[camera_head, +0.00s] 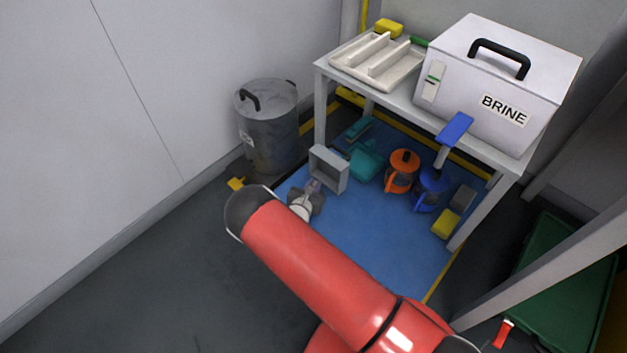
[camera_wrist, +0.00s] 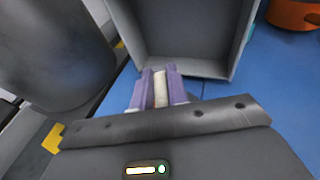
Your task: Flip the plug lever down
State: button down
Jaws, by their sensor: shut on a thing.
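My gripper (camera_head: 313,186) is low over the blue mat, right in front of a small grey open box. In the wrist view its purple fingers (camera_wrist: 160,88) are shut on a pale, narrow upright piece (camera_wrist: 160,91). I cannot tell whether this piece is the plug lever, or whether it is fixed to the box. The grey box (camera_head: 328,171) has its open side toward me; it fills the top middle of the wrist view (camera_wrist: 183,66). A blue paddle on a grey stem (camera_head: 455,128) stands at the front of the white BRINE box (camera_head: 478,90).
A grey metal bin (camera_head: 268,127) stands left of the gripper. A table (camera_head: 395,92) bears a white divided tray (camera_head: 376,61) and the BRINE box. Orange (camera_head: 402,171) and blue (camera_head: 430,189) jugs and teal things (camera_head: 366,163) are right of the grey box.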

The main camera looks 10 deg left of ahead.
jog(key=shift+f+g, duration=0.15)
jog(key=shift+g, duration=0.55)
jog(key=c, duration=1.4)
grip_release()
jog(key=shift+o, duration=0.2)
jog(key=p+v, duration=0.1)
jog(key=v, duration=0.6)
jog(key=shift+s, duration=0.3)
jog(key=shift+s, duration=0.1)
